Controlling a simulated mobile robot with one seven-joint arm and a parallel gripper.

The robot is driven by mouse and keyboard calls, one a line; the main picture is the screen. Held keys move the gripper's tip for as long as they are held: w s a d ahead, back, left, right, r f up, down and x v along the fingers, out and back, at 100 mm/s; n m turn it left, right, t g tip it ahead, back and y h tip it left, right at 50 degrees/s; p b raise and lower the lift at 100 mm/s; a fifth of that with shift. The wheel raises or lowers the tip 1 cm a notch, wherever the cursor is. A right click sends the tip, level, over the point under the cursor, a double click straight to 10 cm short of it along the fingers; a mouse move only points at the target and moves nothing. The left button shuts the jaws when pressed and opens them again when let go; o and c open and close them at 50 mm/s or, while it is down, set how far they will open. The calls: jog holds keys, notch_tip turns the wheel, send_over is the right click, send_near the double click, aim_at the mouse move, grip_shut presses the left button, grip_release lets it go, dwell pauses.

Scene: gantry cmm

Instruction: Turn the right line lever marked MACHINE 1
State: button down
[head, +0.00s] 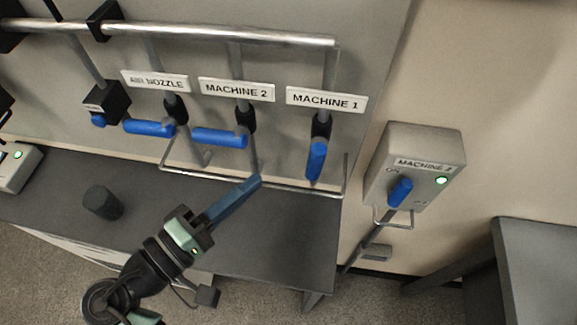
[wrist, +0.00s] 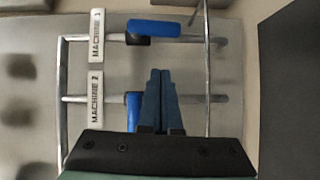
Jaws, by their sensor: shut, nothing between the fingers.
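The MACHINE 1 lever (head: 317,161) is blue and points down along its vertical pipe, below the MACHINE 1 label (head: 326,99). In the wrist view, which is turned sideways, this lever (wrist: 155,28) lies near the top beside its label (wrist: 97,36). My gripper (head: 257,181) is shut and empty, left of and below the MACHINE 1 lever and apart from it in the head view. In the wrist view my fingers (wrist: 160,73) are together and partly cover the MACHINE 2 lever (wrist: 133,108).
The MACHINE 2 lever (head: 220,138) and AIR NOZZLE lever (head: 149,128) lie sideways, pointing left. A wire guard rail (head: 290,190) runs below the levers. A switch box (head: 415,163) with a blue knob and green light is to the right. A dark cylinder (head: 103,202) stands on the bench (head: 290,240).

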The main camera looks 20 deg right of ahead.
aim_at(307, 169)
jog(key=d+p, duration=0.2)
jog(key=d, duration=0.4)
jog(key=shift+s+d+f, duration=0.15)
jog(key=shift+d+f, duration=0.1)
jog(key=shift+d, duration=0.15)
jog(key=shift+s+d+f+n, duration=0.15)
jog(key=shift+s+d+n, duration=0.2)
jog(key=shift+d, duration=0.2)
